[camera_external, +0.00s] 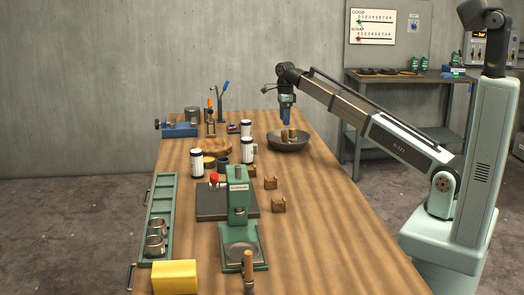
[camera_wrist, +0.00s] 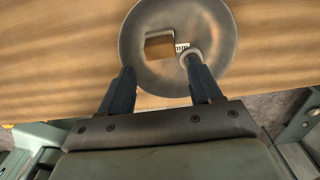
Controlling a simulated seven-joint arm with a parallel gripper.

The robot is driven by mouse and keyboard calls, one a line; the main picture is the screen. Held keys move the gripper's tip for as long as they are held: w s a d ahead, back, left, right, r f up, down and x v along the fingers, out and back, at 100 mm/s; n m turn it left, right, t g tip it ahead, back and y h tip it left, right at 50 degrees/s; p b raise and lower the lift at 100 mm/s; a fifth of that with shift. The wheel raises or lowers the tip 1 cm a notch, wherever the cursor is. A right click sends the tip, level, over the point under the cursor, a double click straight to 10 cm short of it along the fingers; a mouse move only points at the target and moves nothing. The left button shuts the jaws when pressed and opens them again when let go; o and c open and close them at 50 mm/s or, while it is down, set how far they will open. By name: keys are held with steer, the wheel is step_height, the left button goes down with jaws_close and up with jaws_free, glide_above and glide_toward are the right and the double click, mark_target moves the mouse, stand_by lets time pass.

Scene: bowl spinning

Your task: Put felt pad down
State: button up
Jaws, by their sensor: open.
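My gripper (camera_external: 286,123) is open, pointing down over the grey metal bowl (camera_external: 297,146) at the far right of the table. In the wrist view its two fingers (camera_wrist: 160,66) are spread across the near part of the bowl (camera_wrist: 140,72). A brown square piece (camera_wrist: 159,47), possibly the felt pad, lies inside the bowl beyond the fingertips, not gripped. A small round-ended piece (camera_wrist: 192,59) and a white ridged piece show close to the right fingertip; I cannot tell whether they touch it. Wooden-coloured pieces (camera_external: 292,133) also show at the bowl in the external view.
A green press (camera_external: 239,215) stands mid-table, with two brown blocks (camera_external: 271,183) to its right. A green tray (camera_external: 160,205) with metal cups and a yellow block (camera_external: 174,277) are at left. The right table side is clear.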

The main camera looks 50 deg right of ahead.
mark_target(284, 132)
steer(key=shift+r, duration=1.3)
steer(key=shift+o, duration=1.4)
steer(key=shift+r, duration=0.2)
steer(key=o, duration=0.4)
step_height(284, 132, up, 5)
steer(key=shift+f, duration=0.1)
steer(key=s+a+t+y, duration=0.9)
steer(key=s+t, duration=0.1)
steer(key=s, duration=0.3)
step_height(284, 132, down, 10)
steer(key=shift+m, duration=0.4)
steer(key=x, duration=1)
steer(key=shift+w+d, duration=0.25)
steer(key=shift+d, duration=0.1)
